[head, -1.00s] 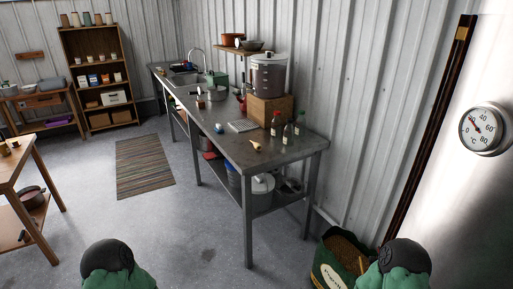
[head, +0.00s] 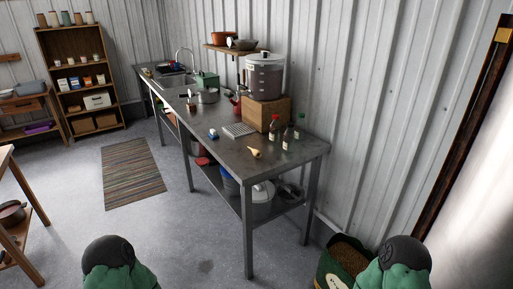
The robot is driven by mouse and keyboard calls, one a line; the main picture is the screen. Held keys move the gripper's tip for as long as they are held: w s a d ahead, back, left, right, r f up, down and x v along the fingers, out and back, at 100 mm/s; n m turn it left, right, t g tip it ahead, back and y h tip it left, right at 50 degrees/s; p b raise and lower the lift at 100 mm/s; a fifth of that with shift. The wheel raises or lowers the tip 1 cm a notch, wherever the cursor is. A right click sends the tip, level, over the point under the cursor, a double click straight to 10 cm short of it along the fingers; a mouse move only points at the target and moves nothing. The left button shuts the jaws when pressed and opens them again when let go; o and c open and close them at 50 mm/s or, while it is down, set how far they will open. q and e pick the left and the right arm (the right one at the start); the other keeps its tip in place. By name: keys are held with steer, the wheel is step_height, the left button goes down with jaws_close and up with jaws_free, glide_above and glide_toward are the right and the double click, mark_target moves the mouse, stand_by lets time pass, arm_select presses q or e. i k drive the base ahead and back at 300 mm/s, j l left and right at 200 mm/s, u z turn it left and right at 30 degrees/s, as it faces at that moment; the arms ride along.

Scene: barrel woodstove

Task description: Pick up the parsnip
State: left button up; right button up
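A small cream-coloured, tapered item that looks like the parsnip (head: 255,153) lies on the near part of the long grey metal counter (head: 222,161), left of the bottles. Rounded dark and green parts of my arms show at the bottom left and bottom right of the head view. Neither of my grippers is in view.
Bottles (head: 287,138) stand right of the parsnip, near the wall. A metal rack (head: 239,130), a wooden box (head: 266,113) and a large pot (head: 264,76) are behind it. A dark sack (head: 345,258) stands on the floor at right.

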mark_target(256, 153)
steer(key=i+j+z, duration=0.1)
steer(key=i+j, duration=0.2)
steer(key=i+j+z, duration=0.1)
steer(key=i+j, duration=0.2)
steer(key=i+j+z, duration=0.1)
steer(key=i+j, duration=0.2)
steer(key=j, duration=0.2)
steer(key=i+j+z, duration=0.1)
steer(key=i+j, duration=0.15)
steer(key=j, duration=0.15)
steer(key=i+j+z, duration=0.1)
steer(key=i+j, duration=0.15)
steer(key=j, duration=0.2)
